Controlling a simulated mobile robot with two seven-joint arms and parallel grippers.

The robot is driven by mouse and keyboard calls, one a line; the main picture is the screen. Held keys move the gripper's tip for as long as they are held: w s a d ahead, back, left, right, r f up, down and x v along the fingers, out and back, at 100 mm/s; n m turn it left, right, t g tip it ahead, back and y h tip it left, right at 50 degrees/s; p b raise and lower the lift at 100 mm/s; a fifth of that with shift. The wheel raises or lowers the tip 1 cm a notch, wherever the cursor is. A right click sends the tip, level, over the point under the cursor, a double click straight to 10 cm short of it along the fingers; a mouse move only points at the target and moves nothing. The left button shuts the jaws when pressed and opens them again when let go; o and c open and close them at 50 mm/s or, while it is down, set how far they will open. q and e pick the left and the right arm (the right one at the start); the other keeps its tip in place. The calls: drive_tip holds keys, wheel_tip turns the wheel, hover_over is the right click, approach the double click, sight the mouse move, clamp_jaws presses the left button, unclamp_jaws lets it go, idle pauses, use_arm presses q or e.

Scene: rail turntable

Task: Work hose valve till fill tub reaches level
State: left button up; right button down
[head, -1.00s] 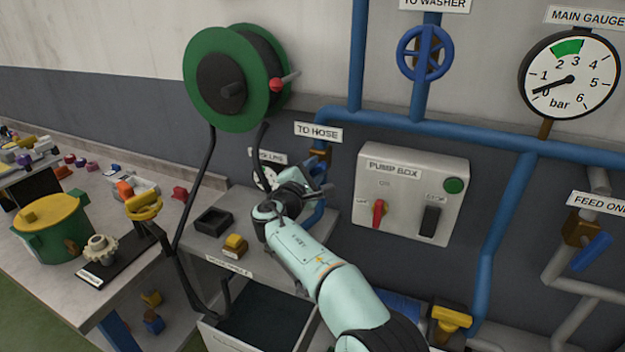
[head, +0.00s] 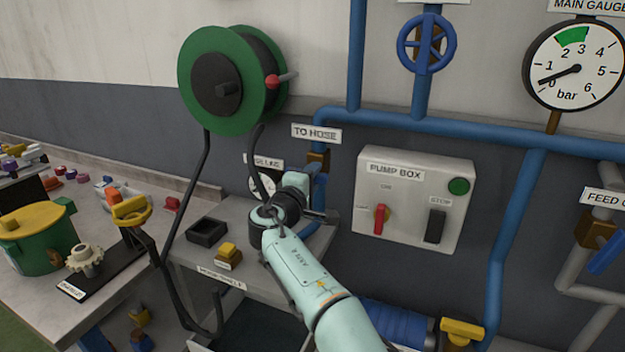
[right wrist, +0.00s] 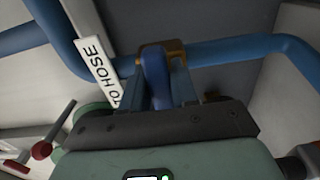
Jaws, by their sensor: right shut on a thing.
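My right gripper (right wrist: 155,98) is shut on the blue lever (right wrist: 153,72) of the hose valve, below the TO HOSE sign (right wrist: 98,66). The valve's brass body (right wrist: 176,52) shows behind the fingers. In the head view my right gripper (head: 318,212) is at the blue pipe, and my wrist hides most of the lever. An open grey box (head: 196,342), apparently the fill tub, is at the bottom edge, partly hidden by the shelf and my arm. Its inside is dark, and I cannot read a level. My left gripper is out of view.
The pump box (head: 415,200) with its red switch (head: 379,219) is right of my arm. The main gauge (head: 575,65) reads low. A hose reel (head: 225,85) hangs upper left; its black hose (head: 190,195) runs down past the shelf. A small gauge (head: 260,187) is partly hidden.

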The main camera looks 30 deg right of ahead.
idle(0.3)
drive_tip(key=c, duration=1)
unclamp_jaws()
drive_tip(key=shift+o, duration=0.2)
drive_tip(key=shift+s+a+b, duration=0.3)
drive_tip(key=shift+s+a, duration=0.05)
drive_tip(key=shift+a, duration=0.15)
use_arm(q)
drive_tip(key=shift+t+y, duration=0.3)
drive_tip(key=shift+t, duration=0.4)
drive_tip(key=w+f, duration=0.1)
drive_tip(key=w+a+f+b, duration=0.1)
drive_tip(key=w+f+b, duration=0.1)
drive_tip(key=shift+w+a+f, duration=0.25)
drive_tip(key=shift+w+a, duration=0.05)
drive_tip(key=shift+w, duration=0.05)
use_arm(e)
drive_tip(key=v, duration=1.2)
drive_tip(key=shift+s, duration=0.15)
